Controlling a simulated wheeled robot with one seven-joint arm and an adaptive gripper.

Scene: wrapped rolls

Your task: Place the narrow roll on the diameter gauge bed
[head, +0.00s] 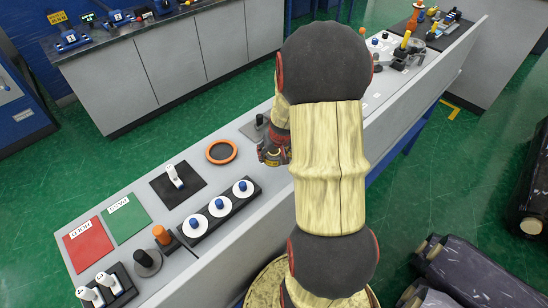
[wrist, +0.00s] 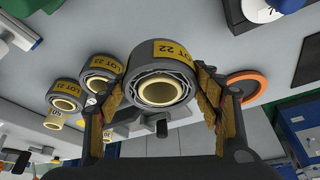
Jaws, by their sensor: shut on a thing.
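My gripper (wrist: 160,88) is shut around a grey wrapped roll (wrist: 162,66) with a yellow "LOT 22" label and a pale core, seen end-on in the wrist view. The fingers lie on either side of it. In the head view my gripper (head: 273,150) is over the bench, left of my arm, and the roll cannot be made out there. A grey block with a black knob (wrist: 158,126) shows beyond the roll in the wrist view, perhaps part of the gauge; I cannot tell if they touch. Two similar rolls (wrist: 65,96) (wrist: 101,69) are at the left.
An orange-rimmed round dish (head: 221,151) is left of my gripper. A black strip with several blue-knobbed white discs (head: 220,207), a black mat (head: 177,184), and green (head: 126,217) and red (head: 88,245) sheets lie nearer. Dark wrapped rolls (head: 470,272) are on the floor at right.

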